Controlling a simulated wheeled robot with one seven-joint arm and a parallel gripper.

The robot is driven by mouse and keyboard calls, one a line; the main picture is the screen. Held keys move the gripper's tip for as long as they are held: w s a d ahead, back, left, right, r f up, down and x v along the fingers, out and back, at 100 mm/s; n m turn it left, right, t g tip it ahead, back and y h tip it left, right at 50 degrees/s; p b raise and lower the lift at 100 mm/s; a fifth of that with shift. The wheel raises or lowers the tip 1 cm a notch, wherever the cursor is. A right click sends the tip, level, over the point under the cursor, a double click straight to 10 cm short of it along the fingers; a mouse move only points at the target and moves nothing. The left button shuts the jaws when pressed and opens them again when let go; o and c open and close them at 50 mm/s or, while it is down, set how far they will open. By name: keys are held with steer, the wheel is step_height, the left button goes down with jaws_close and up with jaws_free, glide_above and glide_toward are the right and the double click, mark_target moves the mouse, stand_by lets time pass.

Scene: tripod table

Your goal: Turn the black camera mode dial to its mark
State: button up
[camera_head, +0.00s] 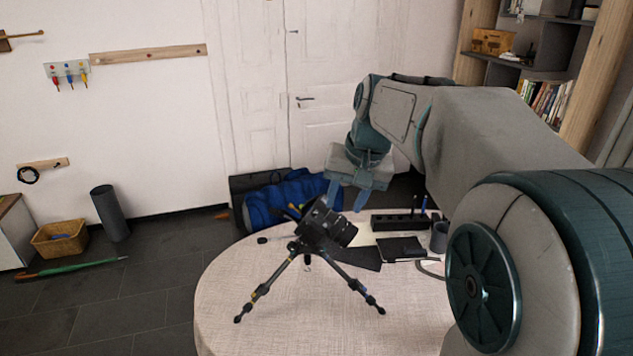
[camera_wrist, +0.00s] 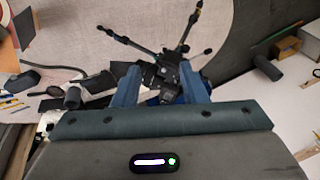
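The black camera (camera_head: 326,226) sits tilted on a small black tripod (camera_head: 264,285) on the round table (camera_head: 245,270). My gripper (camera_head: 346,198) is just above and behind the camera, with its two blue fingers pointing down and apart. In the wrist view the camera (camera_wrist: 166,80) shows between the spread fingers of my gripper (camera_wrist: 163,92), with the tripod legs (camera_wrist: 190,25) beyond. The gripper is open and I see nothing held in it. The mode dial and its mark are too small or hidden to make out in either view.
To the right on the table are a black organizer (camera_head: 397,223), a dark flat notebook (camera_head: 400,248) and a grey mug (camera_head: 439,238). A blue bag (camera_head: 285,203) lies on the floor behind the table. The table's left front is clear apart from the tripod's feet.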

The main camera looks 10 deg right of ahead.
steer(key=w+d+f+m+y, duration=0.15)
steer(key=w+d, duration=0.35)
steer(key=w, duration=0.6)
steer(key=w+d+f+m+y, duration=0.1)
steer(key=w+d+y, duration=0.1)
steer(key=w+d, duration=0.6)
steer(key=w+a+r+x, duration=0.1)
steer(key=a+x, duration=0.1)
steer(key=x, duration=1.3)
steer(key=shift+w+r, duration=0.2)
steer(key=shift+w, duration=0.05)
steer(key=shift+d, duration=0.1)
jaws_close()
